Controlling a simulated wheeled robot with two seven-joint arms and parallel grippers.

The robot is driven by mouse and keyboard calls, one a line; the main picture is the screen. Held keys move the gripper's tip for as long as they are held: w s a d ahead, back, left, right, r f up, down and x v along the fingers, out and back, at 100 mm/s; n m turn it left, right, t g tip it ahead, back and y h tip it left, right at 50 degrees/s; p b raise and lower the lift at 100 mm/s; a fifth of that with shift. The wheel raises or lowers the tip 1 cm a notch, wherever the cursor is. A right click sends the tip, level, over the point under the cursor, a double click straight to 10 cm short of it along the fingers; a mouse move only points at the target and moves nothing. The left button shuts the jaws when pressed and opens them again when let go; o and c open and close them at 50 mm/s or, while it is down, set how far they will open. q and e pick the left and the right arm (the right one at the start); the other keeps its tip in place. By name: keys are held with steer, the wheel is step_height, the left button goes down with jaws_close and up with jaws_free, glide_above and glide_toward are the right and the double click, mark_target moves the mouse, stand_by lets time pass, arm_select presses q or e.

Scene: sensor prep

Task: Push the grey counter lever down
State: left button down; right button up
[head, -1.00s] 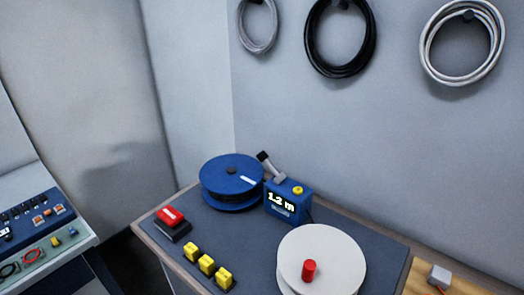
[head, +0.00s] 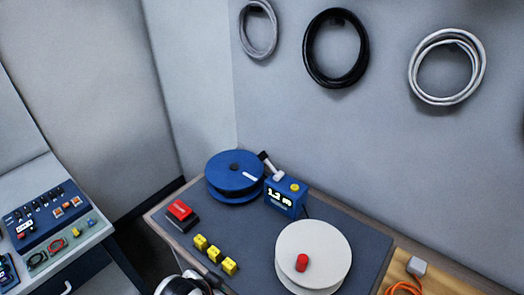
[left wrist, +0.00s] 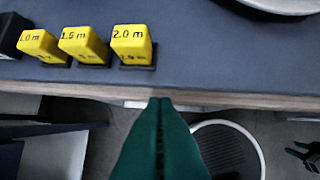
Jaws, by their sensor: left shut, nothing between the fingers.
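The grey counter lever (head: 276,174) has a black tip and sticks up, tilted to the left, from the blue counter box (head: 285,198). The box has a yellow button (head: 295,187) and a display reading about 1.2 m. My left gripper (left wrist: 160,103) shows in the left wrist view as dark green fingers, shut and empty, over the bench's front edge. It is apart from the lever, which is outside that view. In the head view only a white and black part of my arm shows at the bottom edge.
A blue reel (head: 235,172) stands just left of the counter, a white reel (head: 314,252) in front of it. A red button (head: 180,211) and yellow length blocks (head: 215,254) sit on the bench's left side; the blocks (left wrist: 131,42) show near my left gripper. Cable coils hang behind.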

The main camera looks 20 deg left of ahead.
arm_select(q)
steer(key=w+r+m+t+h, duration=0.1)
steer(key=w+r+m+t, duration=0.2)
steer(key=w+r, duration=0.6)
steer(key=w+r+m+t+h, duration=0.1)
steer(key=w+r+m+t, duration=0.2)
steer(key=w+r+t, duration=0.4)
steer(key=w+r, duration=0.2)
steer(key=w, duration=0.6)
steer(key=shift+w+r+m, duration=0.2)
steer(key=shift+w+m, duration=0.05)
steer(key=shift+m, duration=0.05)
steer(key=shift+s, duration=0.1)
steer(key=p, duration=0.3)
glide_above(264, 155)
steer(key=s+d, duration=0.3)
steer(key=s, duration=0.1)
steer(key=f, duration=0.2)
steer(key=shift+w+a+f+p, duration=0.2)
steer(key=shift+w+a+f, duration=0.1)
steer(key=shift+a+f, duration=0.25)
steer(key=shift+w+a+f+p, duration=0.15)
steer(key=shift+w+a+f, duration=0.15)
steer(key=shift+a+f, duration=0.5)
steer(key=shift+f, duration=0.25)
